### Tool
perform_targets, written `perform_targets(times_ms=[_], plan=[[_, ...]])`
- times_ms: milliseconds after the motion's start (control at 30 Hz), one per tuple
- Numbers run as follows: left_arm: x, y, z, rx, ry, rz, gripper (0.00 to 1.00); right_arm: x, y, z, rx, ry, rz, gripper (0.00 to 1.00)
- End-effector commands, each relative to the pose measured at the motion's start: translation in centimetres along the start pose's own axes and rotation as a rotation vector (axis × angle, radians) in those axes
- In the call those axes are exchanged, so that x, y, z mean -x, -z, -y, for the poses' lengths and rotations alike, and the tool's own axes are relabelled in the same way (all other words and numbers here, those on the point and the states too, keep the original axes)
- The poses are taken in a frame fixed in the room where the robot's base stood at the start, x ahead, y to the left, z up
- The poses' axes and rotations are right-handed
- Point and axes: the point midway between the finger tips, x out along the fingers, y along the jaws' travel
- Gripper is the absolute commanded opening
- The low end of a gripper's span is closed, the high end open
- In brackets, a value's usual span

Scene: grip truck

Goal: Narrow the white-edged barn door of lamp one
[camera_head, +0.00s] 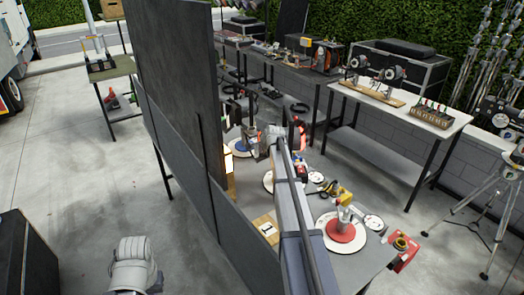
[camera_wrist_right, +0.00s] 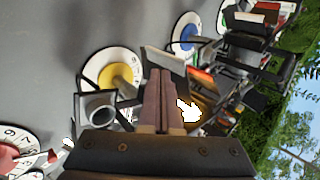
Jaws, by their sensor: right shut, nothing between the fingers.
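In the right wrist view a lamp with a pale round barrel (camera_wrist_right: 98,108) stands by a white disc with a yellow centre (camera_wrist_right: 115,76). A dark barn door with a white edge (camera_wrist_right: 163,62) is just beyond the tips of my right gripper (camera_wrist_right: 160,78). The gripper's fingers are together and empty. Whether they touch the door cannot be told. In the head view my right arm hides much of this lamp; part of its white disc (camera_head: 268,181) shows. My left gripper is not in view.
A lamp on a red-centred disc (camera_head: 341,229) stands nearer on the bench, and a blue-centred disc (camera_head: 235,146) farther off. A tall dark panel (camera_head: 180,80) walls the bench's left side. A side table (camera_head: 430,120) and a tripod (camera_head: 490,205) stand right.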

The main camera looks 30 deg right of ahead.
Motion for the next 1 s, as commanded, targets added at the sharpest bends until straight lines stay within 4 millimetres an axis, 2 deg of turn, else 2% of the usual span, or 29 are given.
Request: perform_targets(times_ms=[1000], plan=[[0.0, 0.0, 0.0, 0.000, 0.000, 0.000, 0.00, -1.7, -0.7, 1.9, 0.000, 0.000, 0.001, 0.00]])
